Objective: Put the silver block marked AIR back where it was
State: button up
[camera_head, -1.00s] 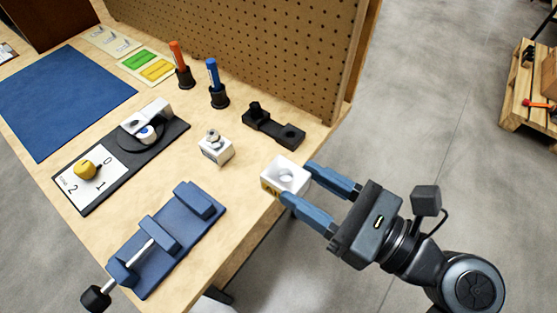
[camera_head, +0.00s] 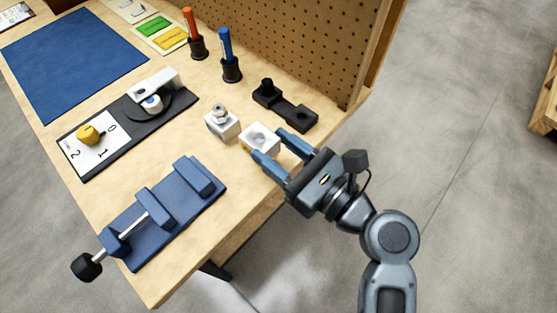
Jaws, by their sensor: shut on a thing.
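My gripper (camera_head: 271,145) is shut on a silver-white block (camera_head: 260,137) with a round hollow in its top and a yellow label on its front side. The lettering on the label is too small to read now, and a blue finger hides part of the block. The block is near the right edge of the wooden table; I cannot tell whether it touches the top. A second silver block (camera_head: 222,125) with a metal fitting on top stands just left of it.
A black bracket (camera_head: 285,105) lies behind the held block. A blue clamp (camera_head: 165,210) is at front left. A dark plate with a yellow knob (camera_head: 88,135) lies farther left. Orange (camera_head: 193,25) and blue (camera_head: 226,50) markers stand in holders by the pegboard (camera_head: 300,45).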

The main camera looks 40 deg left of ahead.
jog(key=shift+f+b, duration=0.4)
jog(key=shift+f, duration=1.5)
jog(key=shift+f, duration=0.1)
jog(key=o, duration=1.2)
jog(key=shift+o, duration=0.2)
jog(key=shift+d, duration=0.25)
jog(key=s+d, duration=0.1)
jog(key=d, duration=1)
jog(key=shift+d, duration=0.3)
